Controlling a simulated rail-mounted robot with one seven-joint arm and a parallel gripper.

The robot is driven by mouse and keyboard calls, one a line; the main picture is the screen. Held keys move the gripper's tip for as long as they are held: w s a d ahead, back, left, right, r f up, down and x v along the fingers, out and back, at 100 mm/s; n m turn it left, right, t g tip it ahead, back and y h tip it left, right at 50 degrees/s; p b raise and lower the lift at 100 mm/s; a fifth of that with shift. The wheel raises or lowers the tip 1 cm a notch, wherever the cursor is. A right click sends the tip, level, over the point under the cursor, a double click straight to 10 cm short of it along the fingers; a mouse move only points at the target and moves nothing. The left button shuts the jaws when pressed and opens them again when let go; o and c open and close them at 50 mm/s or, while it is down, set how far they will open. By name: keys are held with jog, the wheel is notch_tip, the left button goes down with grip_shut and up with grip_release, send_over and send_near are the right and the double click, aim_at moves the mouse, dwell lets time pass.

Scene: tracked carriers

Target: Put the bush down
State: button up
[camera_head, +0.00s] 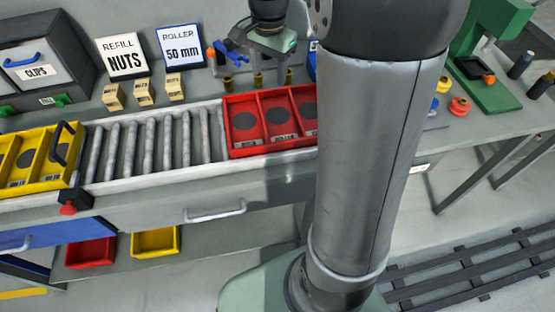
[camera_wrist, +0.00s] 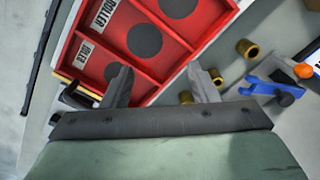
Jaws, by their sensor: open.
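My gripper (camera_wrist: 160,76) is open, its two fingers apart with nothing between them. In the wrist view it hangs over the edge of the red carrier (camera_wrist: 172,78). Several small brass bushes stand on the bench beside that carrier: one bush (camera_wrist: 245,48) stands farther out, one bush (camera_wrist: 216,78) is nearer the right finger, and one bush (camera_wrist: 185,97) is partly hidden by that finger. In the head view, brass bushes show behind the red carrier (camera_head: 270,149), below my gripper. The carrier's visible compartments have dark round marks and look empty.
A yellow carrier (camera_head: 74,160) stands at the left end of the roller track (camera_head: 150,140). Wooden blocks (camera_head: 144,93) and signs stand behind the track. A blue fixture (camera_wrist: 270,88) with an orange knob lies right of the bushes. My arm hides the carrier's right end in the head view.

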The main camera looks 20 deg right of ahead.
jog(key=s+a+f+n, duration=0.2)
jog(key=s+n, duration=0.2)
jog(key=s, duration=0.3)
jog(key=s+a+f+n, duration=0.2)
jog(key=s+a+n, duration=0.1)
jog(key=s, duration=0.4)
jog(key=s+a+f+n, duration=0.2)
jog(key=s+n, duration=0.3)
jog(key=s, duration=0.3)
jog(key=shift+a+f, duration=0.15)
jog(key=shift+f, duration=0.1)
